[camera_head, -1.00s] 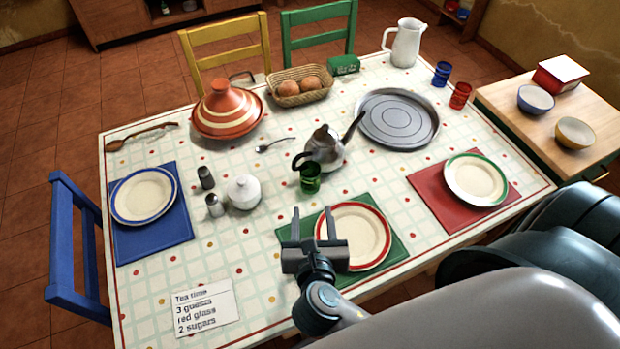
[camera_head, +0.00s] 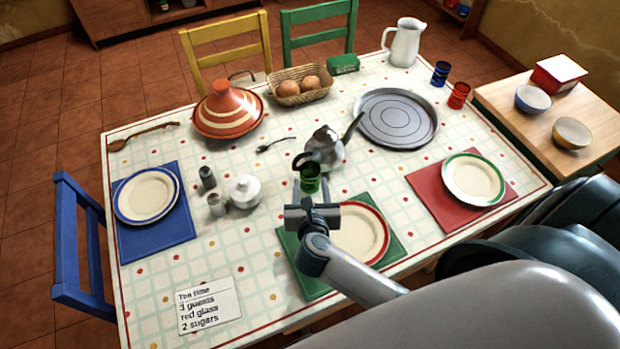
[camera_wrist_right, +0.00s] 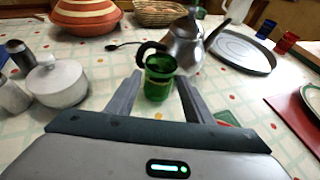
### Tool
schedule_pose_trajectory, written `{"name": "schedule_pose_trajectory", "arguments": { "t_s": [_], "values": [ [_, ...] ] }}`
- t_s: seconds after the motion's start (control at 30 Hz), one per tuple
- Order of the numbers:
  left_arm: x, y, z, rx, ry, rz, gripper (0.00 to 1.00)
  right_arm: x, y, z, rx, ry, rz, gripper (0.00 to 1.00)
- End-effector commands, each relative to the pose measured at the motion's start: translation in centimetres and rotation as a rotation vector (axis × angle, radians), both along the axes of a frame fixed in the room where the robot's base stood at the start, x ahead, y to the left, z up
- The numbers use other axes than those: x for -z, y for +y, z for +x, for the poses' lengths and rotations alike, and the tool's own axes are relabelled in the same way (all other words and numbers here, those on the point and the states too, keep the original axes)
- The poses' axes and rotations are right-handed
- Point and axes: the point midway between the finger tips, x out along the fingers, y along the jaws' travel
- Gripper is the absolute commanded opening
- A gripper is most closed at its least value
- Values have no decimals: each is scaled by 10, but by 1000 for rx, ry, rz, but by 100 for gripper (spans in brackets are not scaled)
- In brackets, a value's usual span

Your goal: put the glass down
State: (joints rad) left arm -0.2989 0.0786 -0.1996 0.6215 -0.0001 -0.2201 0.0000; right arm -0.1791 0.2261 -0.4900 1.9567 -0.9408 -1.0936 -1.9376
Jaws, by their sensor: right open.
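A green glass (camera_head: 309,178) stands upright on the table, just in front of the teapot (camera_head: 326,146). In the right wrist view the green glass (camera_wrist_right: 160,77) stands just beyond and between the open fingertips. My right gripper (camera_head: 311,200) is open and empty, in front of the glass and above the green placemat's edge. A blue glass (camera_head: 441,73) and a red glass (camera_head: 458,95) stand at the table's right far side. My left gripper is not in view.
A white sugar bowl (camera_head: 245,191) and two shakers stand left of the glass. A plate with a red rim (camera_head: 362,235) lies on the green placemat (camera_head: 316,288). A round tray (camera_head: 396,119) lies behind right. A note (camera_head: 208,304) lies at the front left.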

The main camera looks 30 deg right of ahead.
Motion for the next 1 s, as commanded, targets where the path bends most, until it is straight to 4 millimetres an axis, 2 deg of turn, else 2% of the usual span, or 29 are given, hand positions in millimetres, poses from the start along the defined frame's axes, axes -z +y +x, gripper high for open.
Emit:
{"name": "schedule_pose_trajectory", "arguments": {
  "t_s": [0.47,0.77,1.0],
  "values": [
    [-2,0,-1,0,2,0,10,3,-2,4,1,1,-1,47],
    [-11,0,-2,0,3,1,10,23,-13,25,1,2,-3,47],
    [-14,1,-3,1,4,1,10,31,-20,40,0,1,0,47]
  ]
}}
